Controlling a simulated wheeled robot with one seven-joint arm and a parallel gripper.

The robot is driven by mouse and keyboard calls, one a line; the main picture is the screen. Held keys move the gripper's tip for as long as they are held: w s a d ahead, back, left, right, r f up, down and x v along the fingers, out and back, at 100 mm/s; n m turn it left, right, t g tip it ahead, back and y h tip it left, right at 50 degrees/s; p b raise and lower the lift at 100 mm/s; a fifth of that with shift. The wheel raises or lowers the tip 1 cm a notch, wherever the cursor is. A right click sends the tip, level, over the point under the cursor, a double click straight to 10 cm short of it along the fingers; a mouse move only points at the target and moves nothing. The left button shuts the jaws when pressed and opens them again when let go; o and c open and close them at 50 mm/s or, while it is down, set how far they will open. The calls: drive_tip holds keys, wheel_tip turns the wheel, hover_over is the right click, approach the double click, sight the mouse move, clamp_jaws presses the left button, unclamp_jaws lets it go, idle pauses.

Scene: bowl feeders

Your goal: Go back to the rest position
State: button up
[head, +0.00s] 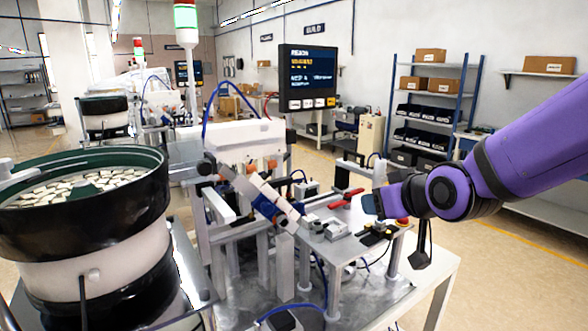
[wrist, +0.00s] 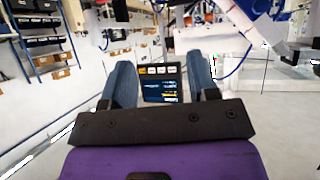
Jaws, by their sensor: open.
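My purple arm reaches in from the right in the head view, and my gripper (head: 370,204) is above the right part of the machine's metal table (head: 345,262). In the wrist view my gripper (wrist: 160,65) shows two blue-grey fingers spread apart with nothing between them. The dark monitor (wrist: 160,84) shows beyond the gap between the fingers. In the head view the fingers are small and partly merge with the dark wrist.
A bowl feeder (head: 100,222) full of pale parts stands at the left. A monitor (head: 308,77) hangs behind the machine. A red emergency button (head: 403,222) and small fixtures sit close below my gripper. A blue shelf rack (head: 432,110) stands at the back right.

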drive_tip(key=s+d+r+m+g+h, duration=0.2)
drive_tip(key=s+d, duration=0.4)
drive_tip(key=s, duration=0.4)
drive_tip(key=s+d+r+m+g+h, duration=0.2)
drive_tip(key=s+d, duration=0.5)
drive_tip(key=s, duration=0.4)
drive_tip(key=shift+d+r+g, duration=0.25)
drive_tip(key=shift+r+g, duration=0.65)
drive_tip(key=shift+o, duration=0.4)
drive_tip(key=shift+w, duration=0.1)
